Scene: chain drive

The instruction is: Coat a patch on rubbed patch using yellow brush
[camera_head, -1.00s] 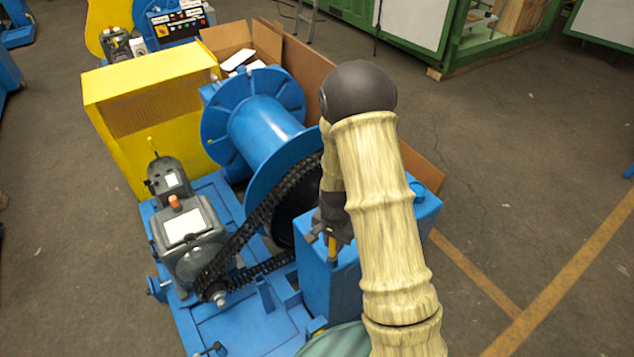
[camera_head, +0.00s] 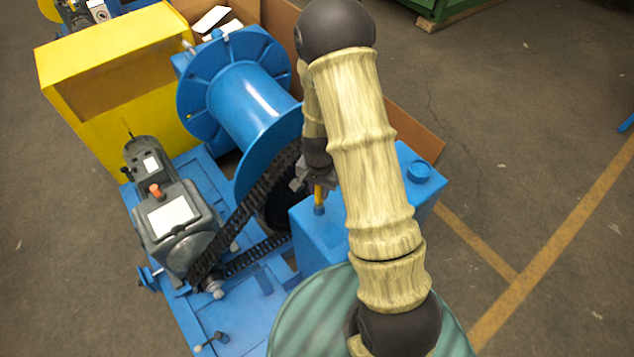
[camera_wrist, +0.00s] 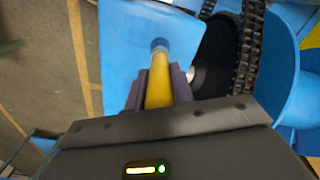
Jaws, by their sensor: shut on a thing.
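My gripper (camera_head: 318,182) is shut on the yellow brush (camera_head: 319,197), a short yellow handle with a blue-grey end. In the wrist view my gripper (camera_wrist: 158,88) has its two dark fingers on either side of the yellow brush (camera_wrist: 159,78). The brush end points at the flat top of the blue box (camera_head: 330,235), which also shows in the wrist view (camera_wrist: 118,50). I cannot tell whether the end touches the box. I cannot make out a rubbed patch on any surface.
A black chain (camera_head: 245,208) runs beside the blue box, from the blue drum (camera_head: 245,105) to the grey motor unit (camera_head: 178,222). A yellow guard (camera_head: 115,60) and a cardboard box (camera_head: 415,130) stand behind. Open floor (camera_head: 500,150) lies at the right.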

